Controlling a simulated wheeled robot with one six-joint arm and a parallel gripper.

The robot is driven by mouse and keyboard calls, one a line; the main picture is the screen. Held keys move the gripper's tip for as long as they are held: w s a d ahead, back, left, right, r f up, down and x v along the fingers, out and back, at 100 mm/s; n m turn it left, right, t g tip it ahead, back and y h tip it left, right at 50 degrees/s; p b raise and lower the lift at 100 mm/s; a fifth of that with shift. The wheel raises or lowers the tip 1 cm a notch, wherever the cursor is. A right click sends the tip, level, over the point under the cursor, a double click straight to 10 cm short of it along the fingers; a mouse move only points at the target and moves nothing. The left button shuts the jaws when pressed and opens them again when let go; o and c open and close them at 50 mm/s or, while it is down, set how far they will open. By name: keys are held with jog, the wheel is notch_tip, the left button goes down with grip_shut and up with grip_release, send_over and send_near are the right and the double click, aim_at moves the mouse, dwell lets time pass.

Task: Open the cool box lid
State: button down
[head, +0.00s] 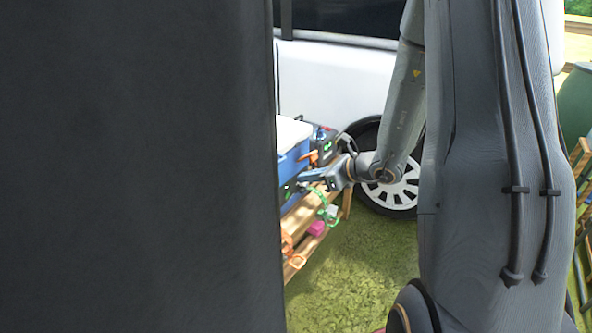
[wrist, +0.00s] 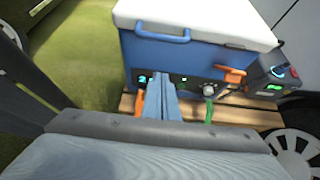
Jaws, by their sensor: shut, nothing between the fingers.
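The cool box (wrist: 215,68) is blue with a white lid (wrist: 240,14), which looks closed. A blue handle (wrist: 165,36) is on the front edge of the lid. In the head view, the cool box (head: 294,160) and its lid (head: 292,131) are partly hidden behind a dark panel at the left. My gripper (wrist: 160,80) is shut and empty. Its fingers point at the front of the box, below the handle and apart from it in the picture. In the head view, my gripper (head: 308,182) is beside the box's front; its tips are hard to make out.
The box stands on a slatted wooden bench (wrist: 240,112). An orange latch (wrist: 231,75), a green cable (wrist: 209,108) and a dark device with a lit display (wrist: 273,82) are at its right. A white vehicle (head: 330,85) stands behind. Grass (head: 370,270) lies open in front.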

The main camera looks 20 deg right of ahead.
jog(key=w+a, duration=0.5)
jog(key=w, duration=0.1)
jog(key=shift+w+a+f, duration=0.15)
jog(key=shift+w+f, duration=0.2)
dwell(0.4)
